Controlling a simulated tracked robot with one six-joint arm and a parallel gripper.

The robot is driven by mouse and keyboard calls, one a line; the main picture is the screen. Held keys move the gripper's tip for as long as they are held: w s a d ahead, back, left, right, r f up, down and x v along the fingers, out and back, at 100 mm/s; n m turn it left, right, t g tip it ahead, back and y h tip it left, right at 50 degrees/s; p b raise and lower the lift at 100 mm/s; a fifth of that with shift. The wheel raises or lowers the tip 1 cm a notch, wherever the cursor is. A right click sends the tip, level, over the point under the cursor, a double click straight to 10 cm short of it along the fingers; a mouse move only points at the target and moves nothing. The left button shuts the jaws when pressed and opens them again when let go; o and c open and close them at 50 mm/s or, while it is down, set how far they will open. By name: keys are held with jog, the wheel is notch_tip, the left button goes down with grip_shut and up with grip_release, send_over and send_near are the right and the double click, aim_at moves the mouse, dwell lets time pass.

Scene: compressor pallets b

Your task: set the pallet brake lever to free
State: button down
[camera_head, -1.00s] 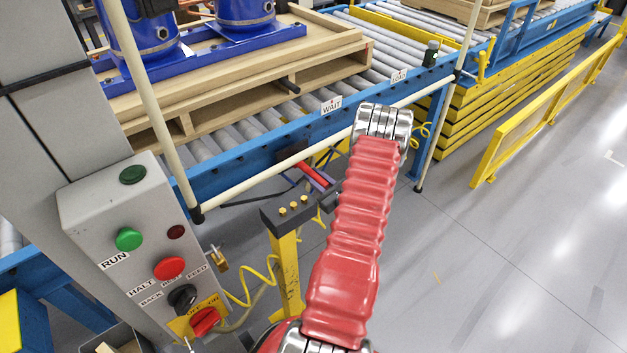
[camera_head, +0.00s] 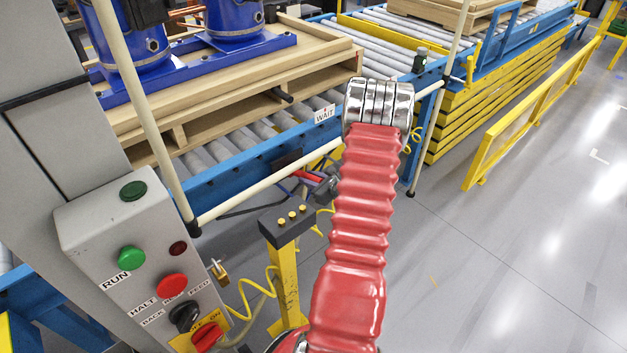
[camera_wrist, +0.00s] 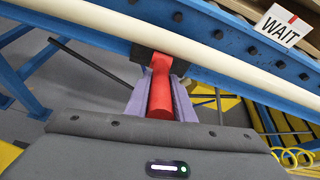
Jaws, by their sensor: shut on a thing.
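The brake lever (camera_wrist: 160,92) is a red bar that comes out of a dark mount under the pale rail in the wrist view. My gripper (camera_wrist: 161,80) has its purple fingers on both sides of the lever and is shut on it. In the head view the lever (camera_head: 306,175) shows as a short red piece below the blue conveyor beam, with my gripper (camera_head: 318,182) at its outer end. My red-sleeved arm covers the area just right of it. The WAIT sign (camera_head: 324,114) stands on the beam above, with a red mark. No "free" marking is readable.
The pale rail (camera_head: 270,180) runs close above the lever. A yellow post (camera_head: 287,275) with a dark, buttoned top stands in front. A control box (camera_head: 130,235) is at left, with yellow cable (camera_head: 262,290) beside it. A loaded pallet (camera_head: 225,105) sits on the rollers.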

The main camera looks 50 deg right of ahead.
jog(key=shift+w+r, duration=0.1)
jog(key=c, duration=1.5)
grip_release()
jog(key=shift+c, duration=0.2)
jog(key=v, duration=1.4)
jog(key=shift+f, duration=0.2)
